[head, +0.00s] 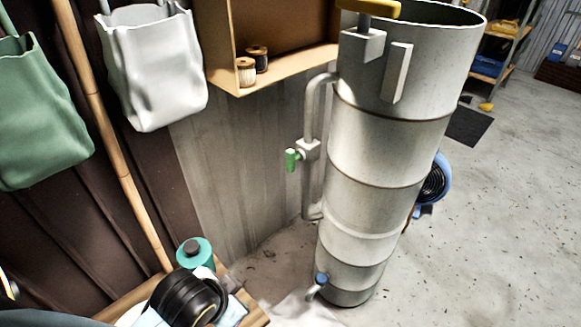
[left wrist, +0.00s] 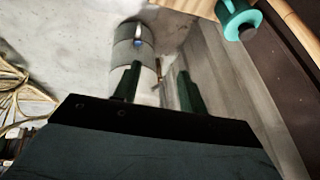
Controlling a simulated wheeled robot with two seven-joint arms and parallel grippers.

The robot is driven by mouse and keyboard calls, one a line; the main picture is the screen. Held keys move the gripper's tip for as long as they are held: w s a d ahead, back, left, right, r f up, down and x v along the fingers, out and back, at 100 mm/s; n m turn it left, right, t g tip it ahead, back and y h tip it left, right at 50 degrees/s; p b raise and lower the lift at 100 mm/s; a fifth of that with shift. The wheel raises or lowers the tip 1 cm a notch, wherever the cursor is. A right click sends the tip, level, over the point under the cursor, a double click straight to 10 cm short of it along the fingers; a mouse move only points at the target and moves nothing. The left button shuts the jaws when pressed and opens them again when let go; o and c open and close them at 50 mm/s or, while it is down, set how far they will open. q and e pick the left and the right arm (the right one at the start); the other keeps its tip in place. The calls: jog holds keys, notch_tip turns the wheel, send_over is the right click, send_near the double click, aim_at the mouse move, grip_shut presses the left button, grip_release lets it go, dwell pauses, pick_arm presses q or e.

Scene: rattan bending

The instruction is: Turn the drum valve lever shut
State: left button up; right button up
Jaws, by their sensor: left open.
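The tall grey metal drum (head: 375,160) stands upright right of centre in the head view. A side pipe (head: 310,110) carries a valve with a green lever (head: 292,160), which points down and outward. A small tap with a blue handle (head: 321,278) sits low on the drum. A yellow handle (head: 370,9) is at the top rim. My left gripper (left wrist: 160,72) shows in the left wrist view, its two dark fingers apart and nothing seen between them. The drum (left wrist: 130,42) shows beyond the fingers, apart from them. My right gripper is not in view.
A cardboard-coloured shelf (head: 285,72) holds two spools. Bags (head: 150,65) and a bamboo pole (head: 100,110) line the left wall.

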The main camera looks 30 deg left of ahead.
pick_arm(q)
jog(key=w+a+r+m+t+y, duration=0.3)
jog(key=w+a+m+t, duration=0.3)
jog(key=w, duration=0.4)
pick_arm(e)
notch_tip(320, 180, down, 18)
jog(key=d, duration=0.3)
pick_arm(q)
jog(key=m+t+h, duration=0.6)
jog(key=m+h, duration=0.4)
jog(key=m, duration=2.1)
send_near(288, 157)
jog(key=shift+n, duration=0.3)
jog(key=x, duration=1)
jog(key=shift+f, duration=0.1)
jog(key=shift+w+d, duration=0.1)
jog(key=shift+w, duration=0.4)
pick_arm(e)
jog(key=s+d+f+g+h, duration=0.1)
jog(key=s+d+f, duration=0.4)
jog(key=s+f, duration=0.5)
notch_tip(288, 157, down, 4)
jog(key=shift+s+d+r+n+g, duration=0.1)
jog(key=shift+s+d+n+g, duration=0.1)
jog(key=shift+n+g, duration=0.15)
